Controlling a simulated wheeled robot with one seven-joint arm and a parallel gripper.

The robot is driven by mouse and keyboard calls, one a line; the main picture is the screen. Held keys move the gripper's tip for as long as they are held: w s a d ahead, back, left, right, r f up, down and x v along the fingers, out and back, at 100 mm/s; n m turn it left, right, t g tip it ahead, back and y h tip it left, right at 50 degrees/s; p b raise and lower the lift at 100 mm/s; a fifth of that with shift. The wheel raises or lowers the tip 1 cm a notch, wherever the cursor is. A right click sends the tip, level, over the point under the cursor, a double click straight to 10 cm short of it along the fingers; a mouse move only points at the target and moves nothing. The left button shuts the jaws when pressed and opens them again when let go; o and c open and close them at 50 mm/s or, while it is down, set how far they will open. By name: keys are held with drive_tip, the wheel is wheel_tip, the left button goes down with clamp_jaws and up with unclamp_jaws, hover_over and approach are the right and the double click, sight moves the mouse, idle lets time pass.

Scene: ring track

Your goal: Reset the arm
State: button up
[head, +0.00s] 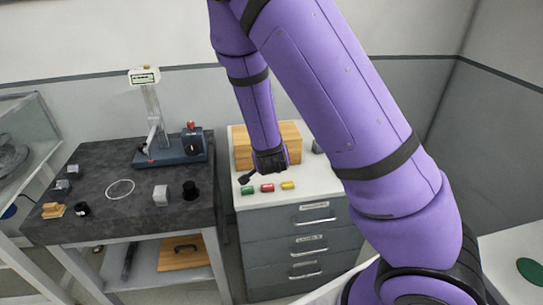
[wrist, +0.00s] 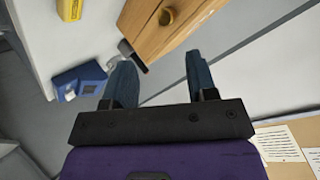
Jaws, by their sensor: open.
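My gripper (wrist: 161,82) is open in the wrist view, with its two blue-grey fingers spread apart and nothing between them. In the head view my purple arm reaches across the middle, and its dark end (head: 268,163) hangs in front of the wooden box (head: 293,133) on the drawer cabinet. In the wrist view the wooden box (wrist: 152,28) with a round knob lies beyond the fingertips. Most of the gripper's far side is hidden by the wrist in the head view.
Green (head: 247,190), red (head: 267,188) and yellow (head: 288,185) pieces lie on the cabinet top (head: 310,182) below my arm's end. A wall stands behind.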

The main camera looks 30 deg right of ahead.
idle(0.3)
drive_tip(key=s+a+r+n+g+y, duration=0.25)
drive_tip(key=s+r, duration=0.25)
drive_tip(key=r, duration=0.5)
drive_tip(key=s+a+r+n+g+y, duration=0.1)
drive_tip(key=s+r+n+y, duration=0.35)
drive_tip(key=r, duration=0.45)
drive_tip(key=s+d+r+n+h, duration=0.1)
drive_tip(key=s+r+n, duration=0.2)
drive_tip(key=s, duration=0.6)
drive_tip(key=s+d+r+n, duration=0.1)
drive_tip(key=s+r+n, duration=0.2)
drive_tip(key=s+r, duration=0.4)
drive_tip(key=s+g, duration=0.1)
drive_tip(key=s, duration=0.2)
drive_tip(key=shift+s+d+r+h, duration=0.15)
drive_tip(key=shift+d+r+h, duration=0.25)
